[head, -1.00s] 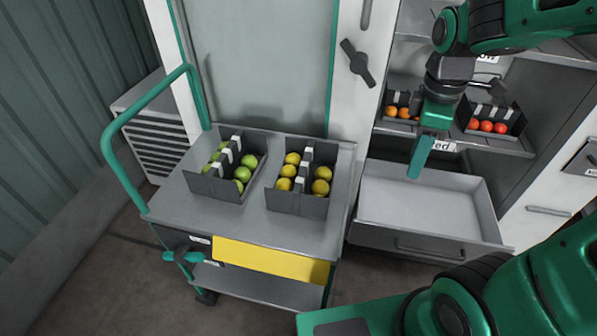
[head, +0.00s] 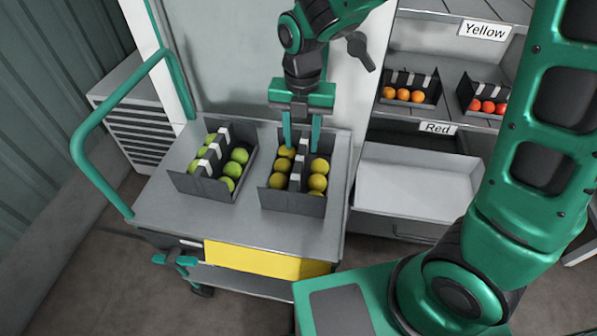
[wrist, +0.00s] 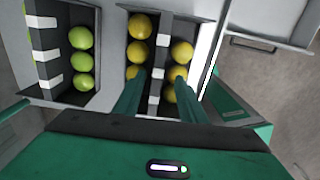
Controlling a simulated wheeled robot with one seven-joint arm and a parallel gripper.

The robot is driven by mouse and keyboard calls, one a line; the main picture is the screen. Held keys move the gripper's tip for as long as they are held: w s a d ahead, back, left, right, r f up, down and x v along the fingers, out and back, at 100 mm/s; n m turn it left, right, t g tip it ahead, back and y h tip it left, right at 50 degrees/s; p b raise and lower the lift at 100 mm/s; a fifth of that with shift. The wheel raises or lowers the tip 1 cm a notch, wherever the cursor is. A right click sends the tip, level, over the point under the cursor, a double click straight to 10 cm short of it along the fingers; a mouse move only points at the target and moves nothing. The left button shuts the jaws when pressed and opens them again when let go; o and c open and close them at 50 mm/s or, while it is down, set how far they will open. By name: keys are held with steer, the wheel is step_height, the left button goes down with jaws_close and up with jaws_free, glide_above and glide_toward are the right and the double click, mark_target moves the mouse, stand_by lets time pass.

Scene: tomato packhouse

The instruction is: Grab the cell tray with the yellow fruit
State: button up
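The cell tray with yellow fruit (head: 291,201) is dark grey and stands on the cart top, on the right. Two rows of yellow fruit lie in it, split by a central divider with white patches. It also shows in the wrist view (wrist: 142,99). My gripper (head: 301,146) points down over this tray. Its two green fingers are apart, one on each side of the central divider, as the wrist view (wrist: 153,88) also shows. I cannot tell whether the fingers touch the divider.
A tray of green fruit (head: 202,186) stands left of it on the cart (head: 240,225). The cart has a teal handle (head: 78,145). Trays of orange fruit (head: 436,92) and red fruit (head: 462,98) sit on the shelf above an open, empty drawer (head: 415,185).

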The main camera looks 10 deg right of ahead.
mark_target(300, 158)
steer(key=shift+a+f, duration=0.15)
steer(key=shift+f, duration=1.65)
steer(key=shift+a+f, duration=0.1)
steer(key=shift+f, duration=1.65)
jaws_close()
